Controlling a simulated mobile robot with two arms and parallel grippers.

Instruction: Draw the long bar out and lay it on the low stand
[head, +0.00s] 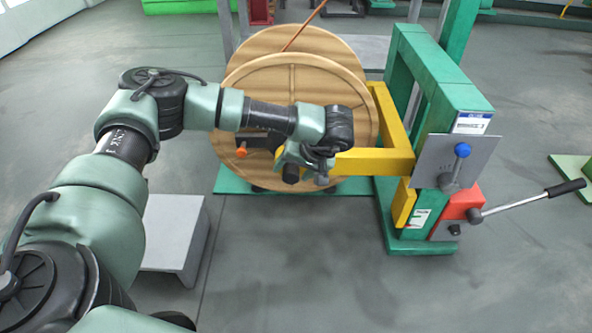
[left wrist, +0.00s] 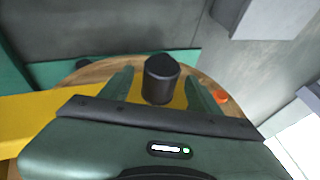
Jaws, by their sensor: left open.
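The wooden reel (head: 270,85) stands in the yellow and green frame. A black round end (left wrist: 162,80), apparently the long bar's, sticks out in front of it; it also shows below my wrist in the head view (head: 290,174). The rest of the bar is hidden. My left gripper (left wrist: 160,88) is open, with one finger on each side of this black end; I cannot tell whether they touch it. A low grey stand (head: 172,232) is on the floor left of the reel. My right gripper is not in view.
A yellow arm (head: 375,162) runs from the reel to the green frame (head: 440,75). An orange knob (head: 241,152) is left of my gripper. A red lever unit with a long handle (head: 525,202) juts out right. The floor in front of the reel is clear.

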